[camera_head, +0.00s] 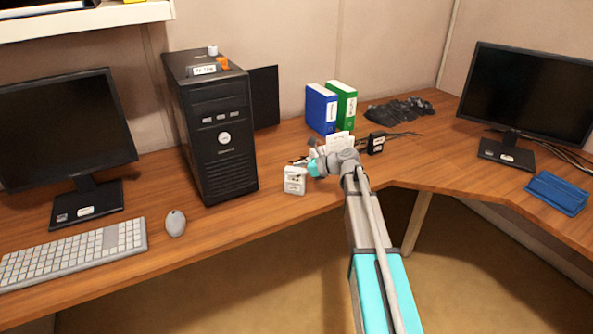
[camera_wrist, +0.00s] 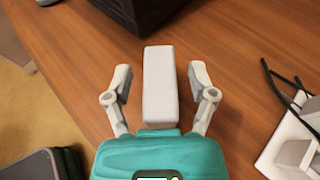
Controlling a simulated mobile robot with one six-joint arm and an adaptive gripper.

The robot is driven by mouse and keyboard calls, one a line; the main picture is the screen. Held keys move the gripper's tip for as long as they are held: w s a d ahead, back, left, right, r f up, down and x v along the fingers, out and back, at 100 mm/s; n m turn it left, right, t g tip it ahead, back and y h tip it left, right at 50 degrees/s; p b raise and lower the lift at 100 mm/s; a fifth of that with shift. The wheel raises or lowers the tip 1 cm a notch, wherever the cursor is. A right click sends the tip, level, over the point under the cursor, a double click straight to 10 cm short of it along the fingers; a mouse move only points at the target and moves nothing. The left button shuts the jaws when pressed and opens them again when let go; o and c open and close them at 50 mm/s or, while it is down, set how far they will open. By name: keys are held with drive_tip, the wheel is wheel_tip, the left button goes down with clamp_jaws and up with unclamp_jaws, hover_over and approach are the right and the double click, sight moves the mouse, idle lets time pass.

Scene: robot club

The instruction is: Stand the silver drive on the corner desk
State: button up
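The silver drive (camera_head: 295,180), a small pale box with a label on its face, stands upright on the corner desk (camera_head: 272,206), close to the front edge and right of the black computer tower. In the wrist view the drive (camera_wrist: 160,75) shows as a narrow pale block between my fingers. My gripper (camera_wrist: 160,82) is open, with one finger on each side of the drive and a visible gap on both sides. In the head view my gripper (camera_head: 305,161) is at the drive's upper right, and its fingers are partly hard to make out.
The black tower (camera_head: 222,135) stands left of the drive. Behind my gripper are blue (camera_head: 321,109) and green (camera_head: 344,103) binders, a pale object (camera_head: 340,143) and a small black box (camera_head: 376,143) with a cable. A mouse (camera_head: 176,223) and keyboard (camera_head: 75,255) lie left.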

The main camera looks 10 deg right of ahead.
drive_tip(key=shift+r, duration=0.15)
drive_tip(key=shift+s+d+r+p, duration=0.1)
drive_tip(key=shift+d+r+p, duration=0.05)
drive_tip(key=shift+d+p, duration=0.15)
drive_tip(key=p+v, duration=0.3)
drive_tip(key=v, duration=0.8)
drive_tip(key=shift+d+p, duration=0.15)
drive_tip(key=shift+p, duration=0.25)
drive_tip(key=shift+s, duration=0.1)
drive_tip(key=s+a+f+n+g+h, duration=0.2)
drive_tip(key=s+a+f+n+h, duration=0.1)
drive_tip(key=s+n, duration=0.4)
drive_tip(key=s+a+f+n+g+h, duration=0.2)
drive_tip(key=s+f+n+h, duration=0.3)
drive_tip(key=s+n, duration=0.3)
drive_tip(key=s+a+f+n+g+h, duration=0.2)
drive_tip(key=s+a+f+n+h, duration=0.2)
drive_tip(key=s+n, duration=0.4)
drive_tip(key=shift+s+f, duration=0.15)
drive_tip(key=shift+s, duration=0.35)
